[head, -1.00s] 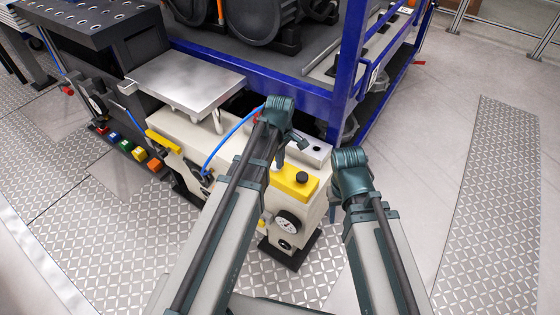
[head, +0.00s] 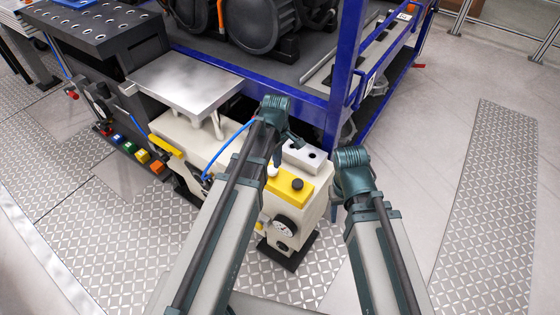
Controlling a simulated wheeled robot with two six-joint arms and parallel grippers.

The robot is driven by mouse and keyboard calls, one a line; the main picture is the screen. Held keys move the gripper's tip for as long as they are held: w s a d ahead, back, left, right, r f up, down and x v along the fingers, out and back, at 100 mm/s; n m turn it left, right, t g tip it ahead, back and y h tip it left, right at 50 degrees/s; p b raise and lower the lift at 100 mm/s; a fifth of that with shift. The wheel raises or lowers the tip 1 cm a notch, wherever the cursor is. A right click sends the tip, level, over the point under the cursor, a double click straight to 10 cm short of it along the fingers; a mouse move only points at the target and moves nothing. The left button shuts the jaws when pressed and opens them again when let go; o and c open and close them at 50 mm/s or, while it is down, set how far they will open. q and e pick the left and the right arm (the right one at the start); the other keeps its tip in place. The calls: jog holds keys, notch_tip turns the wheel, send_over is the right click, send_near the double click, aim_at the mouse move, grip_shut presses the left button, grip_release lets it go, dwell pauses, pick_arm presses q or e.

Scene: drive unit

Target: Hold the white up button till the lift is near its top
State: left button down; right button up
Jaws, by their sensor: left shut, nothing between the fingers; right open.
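The white up button (head: 271,171) shows as a small pale spot on the yellow panel (head: 284,196) of the cream machine. A black button (head: 297,184) is to its right. My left gripper (head: 277,158) is shut and empty, its dark tip pointing down just above the white button in the picture. I cannot tell whether it touches. My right gripper (head: 336,207) hangs to the right of the cream machine, its fingers mostly hidden by its wrist. Which part is the lift is not clear; a steel plate (head: 186,82) stands on pale posts at the machine's far end.
A blue-framed platform (head: 292,79) with dark machinery stands behind. A grey block with two holes (head: 305,157) and a blue hose (head: 226,144) lie close to my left gripper. A gauge (head: 285,226) is on the machine's front. Floor at right is clear.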

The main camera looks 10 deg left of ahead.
aim_at(277, 171)
pick_arm(q)
notch_tip(277, 171, up, 9)
jog(key=p, duration=0.8)
jog(key=shift+w+a+r, duration=0.15)
jog(key=shift+a, duration=0.05)
jog(key=shift+d, duration=0.1)
jog(key=s+d+r+m+p, duration=0.1)
jog(key=s+d+m, duration=0.4)
jog(key=s+m, duration=0.2)
jog(key=s+d+r+m+y+p, duration=0.1)
jog(key=s+d+m, duration=0.4)
jog(key=m, duration=0.5)
jog(key=s+r+p, duration=0.1)
jog(key=s, duration=0.1)
jog(key=shift+s+r+m, duration=0.15)
jog(key=shift+s+m, duration=0.2)
jog(key=shift+m, duration=0.05)
jog(key=shift+d, duration=0.1)
